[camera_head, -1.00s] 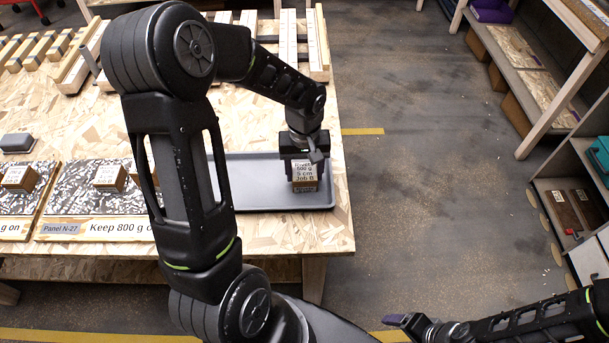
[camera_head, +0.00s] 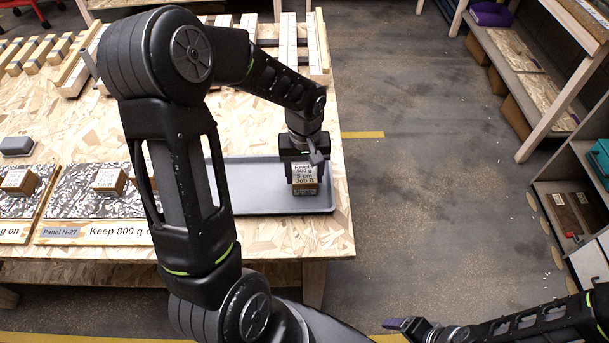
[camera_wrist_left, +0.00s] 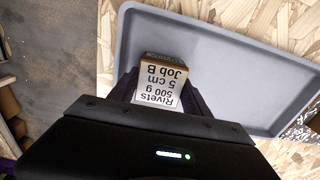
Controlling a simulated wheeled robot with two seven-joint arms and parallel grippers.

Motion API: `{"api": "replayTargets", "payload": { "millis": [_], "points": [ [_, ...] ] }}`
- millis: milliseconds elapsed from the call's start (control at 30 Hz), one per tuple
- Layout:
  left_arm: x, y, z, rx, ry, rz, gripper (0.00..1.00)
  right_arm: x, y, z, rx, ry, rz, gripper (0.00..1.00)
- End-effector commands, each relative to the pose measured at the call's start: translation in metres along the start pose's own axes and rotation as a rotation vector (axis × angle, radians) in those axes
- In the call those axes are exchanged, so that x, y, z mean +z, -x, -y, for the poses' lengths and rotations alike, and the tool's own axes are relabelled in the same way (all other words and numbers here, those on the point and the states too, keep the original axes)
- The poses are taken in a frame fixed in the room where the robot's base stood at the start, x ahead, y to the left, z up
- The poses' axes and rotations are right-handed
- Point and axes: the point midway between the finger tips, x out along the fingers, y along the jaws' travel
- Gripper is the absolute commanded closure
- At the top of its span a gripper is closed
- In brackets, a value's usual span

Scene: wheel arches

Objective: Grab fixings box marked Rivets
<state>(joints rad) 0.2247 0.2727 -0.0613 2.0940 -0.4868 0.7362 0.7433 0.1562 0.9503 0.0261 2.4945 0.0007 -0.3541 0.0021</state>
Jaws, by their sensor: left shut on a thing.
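The fixings box marked Rivets (camera_head: 305,180) is a small brown box with a white label. In the left wrist view the box (camera_wrist_left: 160,92) reads "Rivets 500 g 5 cm Job B", upside down. My left gripper (camera_head: 305,161) is shut on it, with dark fingers (camera_wrist_left: 159,92) on both sides. The box is over the right end of the grey tray (camera_head: 262,205); I cannot tell whether it touches the tray floor. My right gripper (camera_head: 405,324) is low at the right, seen edge-on, away from the table, and its opening is unclear.
Similar small boxes stand on two marbled panels at the left, one on the left panel (camera_head: 20,181) and one on Panel N-27 (camera_head: 110,181). Wooden racks (camera_head: 290,45) line the table's back. Shelving (camera_head: 570,200) stands at the right, with open floor (camera_head: 430,180) between.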

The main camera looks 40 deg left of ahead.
Motion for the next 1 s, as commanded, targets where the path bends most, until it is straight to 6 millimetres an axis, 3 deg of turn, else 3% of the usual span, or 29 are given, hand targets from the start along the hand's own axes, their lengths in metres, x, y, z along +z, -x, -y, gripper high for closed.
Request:
{"api": "replayTargets", "payload": {
  "millis": [500, 667, 1000],
  "points": [
    [-0.001, 0.085, -0.001, 0.003, -0.001, -0.006, 1.0, -0.001, -0.007, -0.002, -0.002, 0.002, -0.002, 0.22],
    [0.0, 0.095, -0.001, 0.002, -0.002, -0.003, 1.0, -0.001, -0.007, -0.002, -0.003, 0.002, -0.002, 0.22],
    [0.0, 0.095, -0.001, 0.002, -0.001, -0.002, 1.0, -0.001, -0.007, -0.002, -0.003, 0.002, -0.003, 0.22]
  ]
}}
